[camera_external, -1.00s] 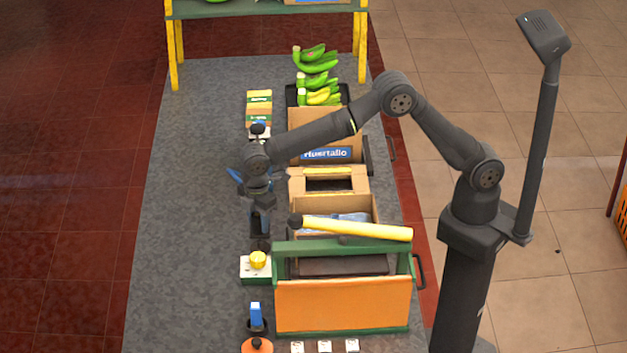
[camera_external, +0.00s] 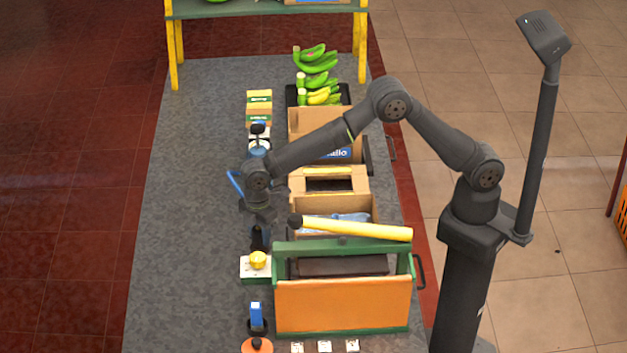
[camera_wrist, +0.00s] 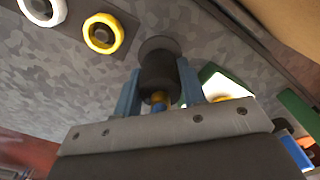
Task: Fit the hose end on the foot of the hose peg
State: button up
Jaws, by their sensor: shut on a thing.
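My gripper (camera_wrist: 159,84) has its two blue fingers closed on a dark cylindrical hose end (camera_wrist: 160,68) in the wrist view. A brass-coloured collar (camera_wrist: 160,97) and a bit of blue show at its near end. A dark round disc (camera_wrist: 159,44), which looks like the foot of the hose peg, lies right behind the hose end and is partly covered by it. I cannot tell whether they touch. In the external view, my gripper (camera_external: 258,226) points down above the grey mat, with blue hose (camera_external: 235,183) beside the wrist. The fingertips are hard to make out there.
A white-green box with a yellow knob (camera_external: 258,261) stands just in front. The orange and green toolbox (camera_external: 343,305) and cardboard boxes (camera_external: 332,212) line the right side. A yellow ring (camera_wrist: 103,33) lies left in the wrist view. The grey mat (camera_external: 190,220) is clear at left.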

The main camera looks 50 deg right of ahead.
jog(key=shift+f, duration=0.65)
dwell(0.9)
jog(key=o, duration=1.6)
jog(key=shift+r, duration=0.25)
jog(key=shift+r, duration=1.25)
jog(key=shift+r, duration=3)
jog(key=shift+f, duration=3.05)
